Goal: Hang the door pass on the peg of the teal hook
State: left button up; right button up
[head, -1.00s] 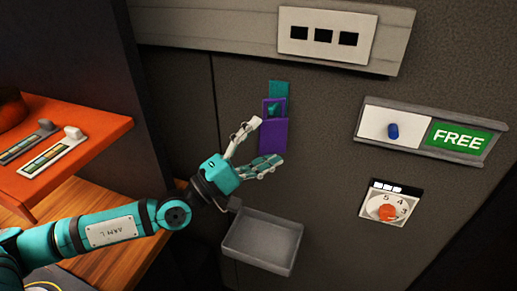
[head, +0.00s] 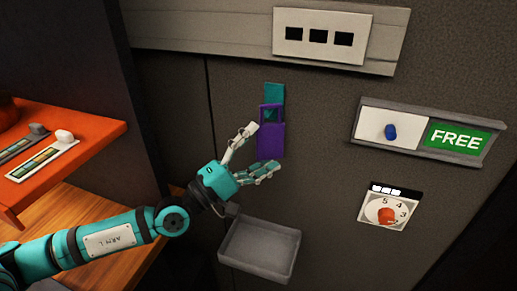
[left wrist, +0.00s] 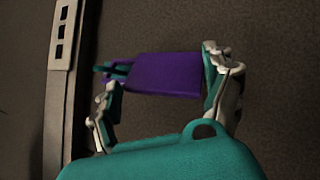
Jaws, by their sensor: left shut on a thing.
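The door pass (head: 271,142) is a purple plate with an opening near its top. It hangs upright in front of the grey wall panel. The teal hook (head: 274,92) is on the panel, its upper part showing just above the pass. My left gripper (head: 262,150) is shut on the pass, one finger at each side edge. In the left wrist view the pass (left wrist: 165,72) lies between the fingers, with teal of the hook (left wrist: 118,70) at its opening. I cannot tell whether the peg is through the opening. My right gripper is not in view.
A grey tray (head: 235,262) juts from the panel below the gripper. A switch plate with a blue knob (head: 390,132), a FREE sign (head: 458,138) and a dial (head: 388,214) are to the right. An orange shelf (head: 95,137) stands at left.

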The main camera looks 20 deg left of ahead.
pick_arm(q)
jog(key=o, duration=0.9)
jog(key=v, duration=1.2)
jog(key=shift+s, duration=0.1)
